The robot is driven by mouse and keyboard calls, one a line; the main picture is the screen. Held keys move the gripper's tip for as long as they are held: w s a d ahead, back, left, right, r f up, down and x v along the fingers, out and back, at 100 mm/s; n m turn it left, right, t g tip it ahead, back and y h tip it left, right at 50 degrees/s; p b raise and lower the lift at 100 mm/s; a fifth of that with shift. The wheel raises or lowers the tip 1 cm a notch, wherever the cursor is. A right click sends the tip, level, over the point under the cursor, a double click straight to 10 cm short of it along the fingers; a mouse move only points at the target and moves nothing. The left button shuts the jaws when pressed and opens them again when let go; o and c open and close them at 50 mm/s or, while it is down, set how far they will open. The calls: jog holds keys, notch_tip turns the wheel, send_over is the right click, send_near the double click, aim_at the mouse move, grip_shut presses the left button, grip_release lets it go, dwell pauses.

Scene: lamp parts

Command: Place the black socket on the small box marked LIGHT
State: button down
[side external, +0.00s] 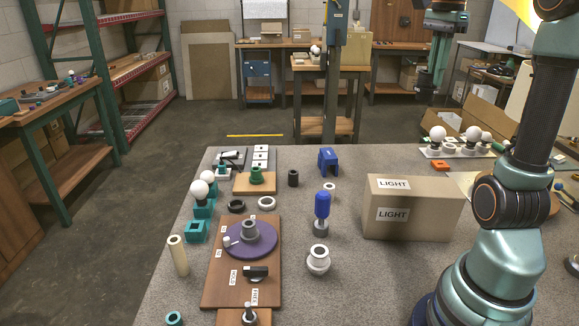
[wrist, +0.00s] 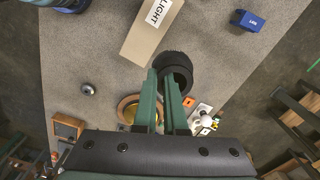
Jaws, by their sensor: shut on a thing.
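The black socket (wrist: 179,66) is a dark ribbed ring or short cylinder at my fingertips in the wrist view. My gripper (wrist: 160,74) is shut on it, with its two green fingers close together at the socket's side. In the side view my gripper (side external: 432,84) hangs high at the upper right, and a dark piece shows at its tips. The tan box marked LIGHT (side external: 445,212) stands on the grey table, below the gripper in the picture. In the wrist view, the box (wrist: 138,44) lies beyond the socket, up and left of it. The box's top looks bare.
A blue block (side external: 328,160), a blue-topped part (side external: 322,208), a white ring part (side external: 318,259) and a black cylinder (side external: 293,178) stand left of the box. A wooden board (side external: 218,281) holds a purple disc. White bulbs (side external: 438,134) stand behind the box.

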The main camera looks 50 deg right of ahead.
jog(key=s+a+r, duration=0.1)
jog(key=s+a, duration=0.2)
jog(key=a, duration=0.1)
send_over(420, 188)
jog(key=shift+n, duration=0.3)
notch_tip(420, 188, down, 20)
jog(key=shift+f, duration=0.15)
jog(key=c, duration=1)
grip_release()
